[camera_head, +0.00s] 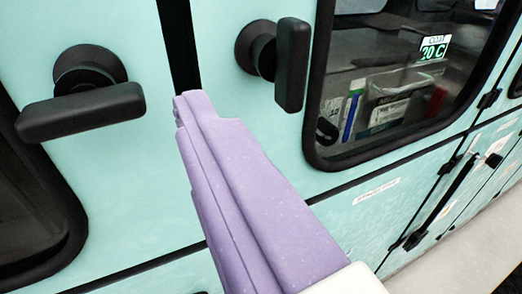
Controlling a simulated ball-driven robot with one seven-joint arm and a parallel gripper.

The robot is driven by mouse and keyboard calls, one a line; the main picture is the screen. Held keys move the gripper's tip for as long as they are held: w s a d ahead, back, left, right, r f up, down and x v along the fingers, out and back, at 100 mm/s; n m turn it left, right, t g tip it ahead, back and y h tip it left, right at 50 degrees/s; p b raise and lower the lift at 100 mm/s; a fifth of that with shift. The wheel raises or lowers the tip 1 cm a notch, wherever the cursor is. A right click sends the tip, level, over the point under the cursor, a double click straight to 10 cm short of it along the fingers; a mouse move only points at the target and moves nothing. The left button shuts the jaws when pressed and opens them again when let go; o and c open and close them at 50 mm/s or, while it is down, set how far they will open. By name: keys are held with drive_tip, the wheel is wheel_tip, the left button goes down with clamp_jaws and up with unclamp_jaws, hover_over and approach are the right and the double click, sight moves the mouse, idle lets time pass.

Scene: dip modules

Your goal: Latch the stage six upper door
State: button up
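Two mint-green upper doors meet at a dark vertical gap in the camera_head view. The left door (85,175) has a black T-shaped handle (80,112) whose bar lies nearly level. The right door (225,130) has a black handle (292,65) whose bar stands nearly upright. No stage number is readable, so I cannot tell which door is stage six. My purple gripper (190,105) points up between the two handles, near the gap. Its fingers look pressed together, with nothing held. It appears apart from both handles.
The right door has a black-framed window (405,75) with items and a display reading about 20 C inside. Lower panels (370,215) with black hinges and a bar handle run to the right. A dark window edge (50,225) is at left. Pale floor (460,255) shows at lower right.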

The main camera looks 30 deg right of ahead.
sight(79, 115)
drive_tip(key=w, duration=0.5)
drive_tip(key=w+p, duration=0.1)
drive_tip(key=w, duration=0.1)
drive_tip(key=shift+w+d+f, duration=0.15)
drive_tip(key=shift+w+f, duration=0.1)
drive_tip(key=c, duration=1)
